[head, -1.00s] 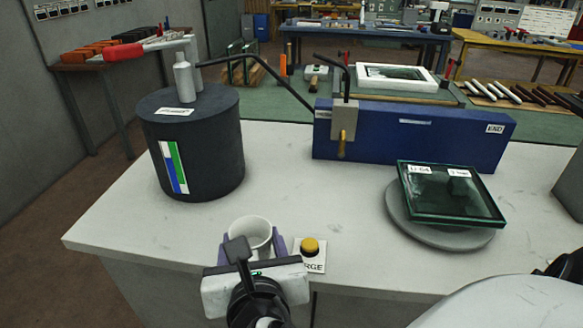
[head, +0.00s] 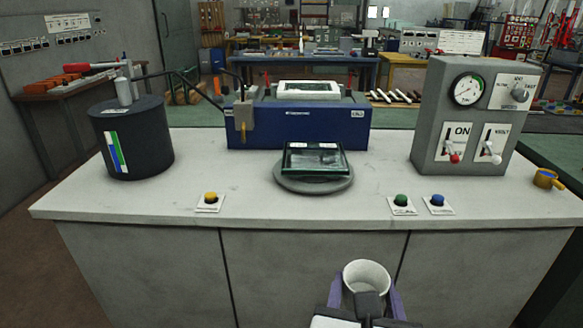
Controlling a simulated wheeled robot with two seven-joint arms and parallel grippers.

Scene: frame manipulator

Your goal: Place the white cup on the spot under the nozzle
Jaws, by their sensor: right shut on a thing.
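My right gripper (head: 366,292) is shut on the white cup (head: 367,275), with a purple finger on each side of it. The cup is upright with its open mouth up. It shows in front of the counter's front face, below the counter edge in the picture. The brass nozzle (head: 243,131) hangs from a grey block (head: 242,108) on the left end of the blue box, farther back and to the left of the cup. No separate mark is clear on the counter under the nozzle. My left gripper is out of view.
The counter (head: 120,203) holds a dark drum (head: 140,150), a round grey stand (head: 314,186) bearing glass plates (head: 316,160), and a grey control box (head: 458,125). A yellow button (head: 210,197), green button (head: 401,200) and blue button (head: 437,200) line the front edge.

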